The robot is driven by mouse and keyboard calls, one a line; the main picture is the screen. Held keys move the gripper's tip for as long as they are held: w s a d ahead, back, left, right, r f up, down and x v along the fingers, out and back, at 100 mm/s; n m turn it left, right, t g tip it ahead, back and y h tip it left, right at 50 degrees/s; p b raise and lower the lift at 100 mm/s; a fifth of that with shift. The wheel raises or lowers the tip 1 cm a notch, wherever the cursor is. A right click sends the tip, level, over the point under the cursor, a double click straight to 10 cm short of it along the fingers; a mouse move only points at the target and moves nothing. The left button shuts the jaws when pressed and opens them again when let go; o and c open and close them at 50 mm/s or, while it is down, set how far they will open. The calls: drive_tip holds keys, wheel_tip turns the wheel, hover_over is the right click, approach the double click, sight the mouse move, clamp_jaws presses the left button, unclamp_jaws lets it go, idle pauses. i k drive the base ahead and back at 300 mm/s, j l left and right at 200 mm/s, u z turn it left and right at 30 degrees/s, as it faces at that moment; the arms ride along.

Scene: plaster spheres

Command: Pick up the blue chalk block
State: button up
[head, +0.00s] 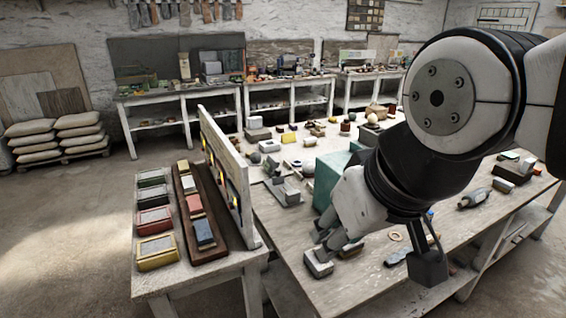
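A block with a blue top (204,231) sits at the near end of a dark brown wooden rack (182,220) on the small table at left. It looks like the blue chalk block. A red block (194,205) and a pale block (189,184) sit farther along the same rack. My gripper (328,240) points down over the larger table, right of the rack and well apart from the blue block. Its fingers are small and partly covered by my arm, so I cannot tell whether they are open or shut.
An upright board (226,180) stands between the rack and the larger table. Several coloured boxes (155,220) line the small table's left side. A grey block (318,263) lies just below my gripper. A teal box (330,178) stands behind my wrist.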

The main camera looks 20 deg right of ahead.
sight(430, 215)
drive_tip(key=z, duration=1.35)
drive_tip(key=i+l+u, duration=0.35)
